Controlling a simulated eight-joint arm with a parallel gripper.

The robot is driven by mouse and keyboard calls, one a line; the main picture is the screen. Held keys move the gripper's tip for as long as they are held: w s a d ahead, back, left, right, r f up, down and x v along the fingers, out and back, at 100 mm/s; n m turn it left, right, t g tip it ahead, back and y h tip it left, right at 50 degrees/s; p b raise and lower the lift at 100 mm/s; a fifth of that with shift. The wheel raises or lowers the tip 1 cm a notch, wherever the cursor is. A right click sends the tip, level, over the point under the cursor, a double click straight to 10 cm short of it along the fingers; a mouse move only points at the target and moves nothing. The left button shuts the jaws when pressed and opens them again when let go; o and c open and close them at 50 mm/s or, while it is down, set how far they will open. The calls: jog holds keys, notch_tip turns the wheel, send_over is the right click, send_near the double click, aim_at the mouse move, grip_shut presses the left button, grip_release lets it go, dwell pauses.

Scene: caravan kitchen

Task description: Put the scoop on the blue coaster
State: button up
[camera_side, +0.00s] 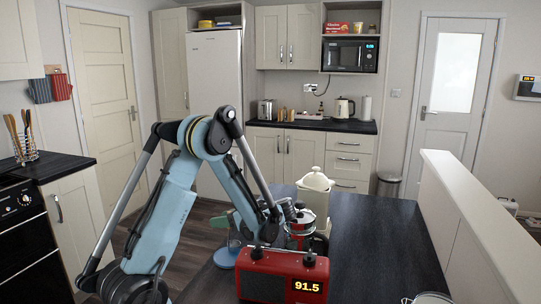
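The end of my arm, with my gripper (270,230), is low over the dark table, just behind the red radio. Its fingers are hidden or too small to make out, so I cannot tell whether they are open or shut or hold anything. A light blue round piece (225,259) lies on the table left of the radio, partly behind my arm. It may be the blue coaster or the base of something else. I cannot make out the scoop in this view.
The red radio (283,277) showing 91.5 stands in front of my gripper. A cream lidded canister (315,195) and a red-and-metal pot (300,230) stand close behind.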

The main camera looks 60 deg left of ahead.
jog(key=v, duration=0.7)
jog(key=shift+d+r, duration=0.25)
jog(key=shift+w, duration=0.15)
jog(key=s+a, duration=0.4)
jog(key=a, duration=0.1)
jog(key=shift+a+r, duration=0.35)
dwell(0.5)
